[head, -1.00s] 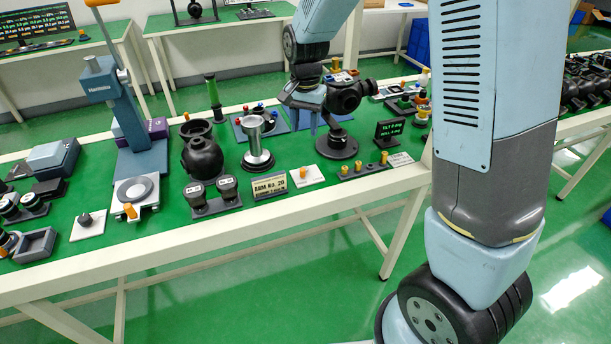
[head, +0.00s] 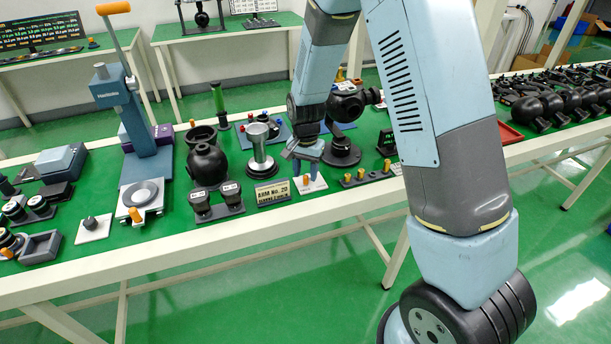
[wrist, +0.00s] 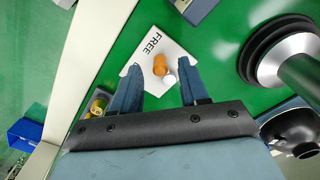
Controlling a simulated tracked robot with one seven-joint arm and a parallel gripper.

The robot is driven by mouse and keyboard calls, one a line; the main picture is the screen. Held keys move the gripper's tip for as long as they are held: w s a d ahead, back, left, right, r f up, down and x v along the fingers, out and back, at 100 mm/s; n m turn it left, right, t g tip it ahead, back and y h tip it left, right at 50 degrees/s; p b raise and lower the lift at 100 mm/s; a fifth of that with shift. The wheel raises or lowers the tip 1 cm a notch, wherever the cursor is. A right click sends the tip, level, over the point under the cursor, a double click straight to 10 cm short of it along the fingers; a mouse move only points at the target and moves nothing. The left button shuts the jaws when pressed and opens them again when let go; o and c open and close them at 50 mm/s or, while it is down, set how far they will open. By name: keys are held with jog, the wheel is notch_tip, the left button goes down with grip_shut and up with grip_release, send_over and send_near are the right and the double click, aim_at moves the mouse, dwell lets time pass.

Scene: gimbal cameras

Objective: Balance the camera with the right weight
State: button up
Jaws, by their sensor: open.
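The black ball-shaped camera (head: 347,104) sits on a round dark stand (head: 341,153), partly hidden behind my arm. My gripper (head: 304,160) is open and empty above a white card (head: 311,187) at the table's front. In the wrist view, the card (wrist: 180,55) reads "FREE". An orange knob-like piece (wrist: 160,64) and a small whitish round piece (wrist: 169,79) show on it, between my fingers (wrist: 157,88) as seen from above. Several brass weights (head: 361,174) stand on a dark rack to the right of the card.
A metal cylinder on a black round base (head: 262,165) stands close left of my gripper. A sign (head: 272,193) reads "ARM No. 20". Two dark labelled blocks (head: 217,202) and a blue press (head: 145,170) are farther left. A dark display (head: 386,143) stands at the right.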

jog(key=shift+f, duration=1)
jog(key=shift+c, duration=0.3)
grip_shut()
